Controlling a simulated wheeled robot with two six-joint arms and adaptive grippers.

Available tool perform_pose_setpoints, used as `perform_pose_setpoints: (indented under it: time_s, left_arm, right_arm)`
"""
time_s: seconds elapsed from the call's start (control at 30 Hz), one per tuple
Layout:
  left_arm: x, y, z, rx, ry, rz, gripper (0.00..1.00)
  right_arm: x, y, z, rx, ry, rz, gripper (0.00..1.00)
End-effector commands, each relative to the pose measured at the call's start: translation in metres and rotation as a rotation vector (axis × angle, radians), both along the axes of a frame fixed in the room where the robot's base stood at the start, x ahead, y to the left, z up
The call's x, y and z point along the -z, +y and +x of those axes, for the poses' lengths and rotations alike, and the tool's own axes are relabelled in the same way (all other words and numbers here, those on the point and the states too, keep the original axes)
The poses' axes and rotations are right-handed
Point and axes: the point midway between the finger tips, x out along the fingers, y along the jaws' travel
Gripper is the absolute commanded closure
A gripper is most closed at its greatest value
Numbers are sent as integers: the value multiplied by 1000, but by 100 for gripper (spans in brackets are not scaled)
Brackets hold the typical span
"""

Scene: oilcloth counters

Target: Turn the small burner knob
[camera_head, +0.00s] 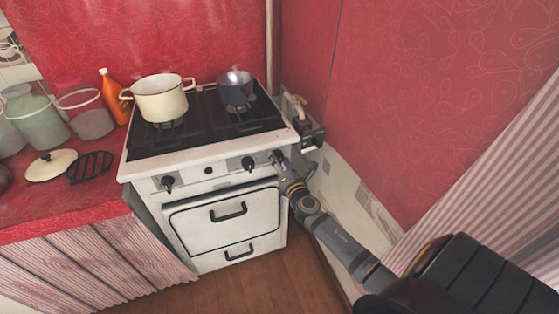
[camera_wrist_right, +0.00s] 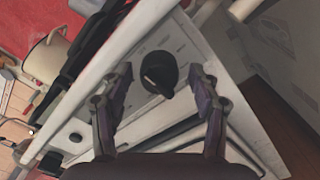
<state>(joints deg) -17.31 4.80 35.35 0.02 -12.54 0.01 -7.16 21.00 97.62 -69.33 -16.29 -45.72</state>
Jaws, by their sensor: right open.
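The white stove (camera_head: 230,212) has a front panel with black knobs, including one at the left (camera_head: 168,184) and one right of the middle (camera_head: 248,163). My right gripper (camera_head: 278,157) is at the right end of this panel in the head view. In the right wrist view its two fingers (camera_wrist_right: 161,85) are open, with a round black knob (camera_wrist_right: 158,70) with a pale pointer mark between and ahead of them. The fingers look apart from the knob. I cannot tell surely which panel knob this is. My left gripper is out of view.
A cream pot (camera_head: 160,100) and a dark pot (camera_head: 236,88) stand on the burners. The left counter (camera_head: 40,223) holds jars, an orange bottle (camera_head: 114,97), a lid (camera_head: 50,165) and a black grate (camera_head: 90,167). A wall stands close right of the stove.

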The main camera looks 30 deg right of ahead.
Motion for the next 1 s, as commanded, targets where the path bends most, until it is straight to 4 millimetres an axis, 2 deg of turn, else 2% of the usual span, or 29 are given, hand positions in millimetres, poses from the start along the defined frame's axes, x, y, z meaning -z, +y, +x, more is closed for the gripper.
perform_pose_setpoints:
  time_s: [0.3,0.43,1.0]
  left_arm:
    - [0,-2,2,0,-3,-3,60]
    - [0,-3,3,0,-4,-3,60]
    - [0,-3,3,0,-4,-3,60]
  right_arm:
    - [2,13,-53,-2,5,0,37]
    - [2,17,-67,-3,4,0,37]
    - [2,18,-72,-2,3,1,37]
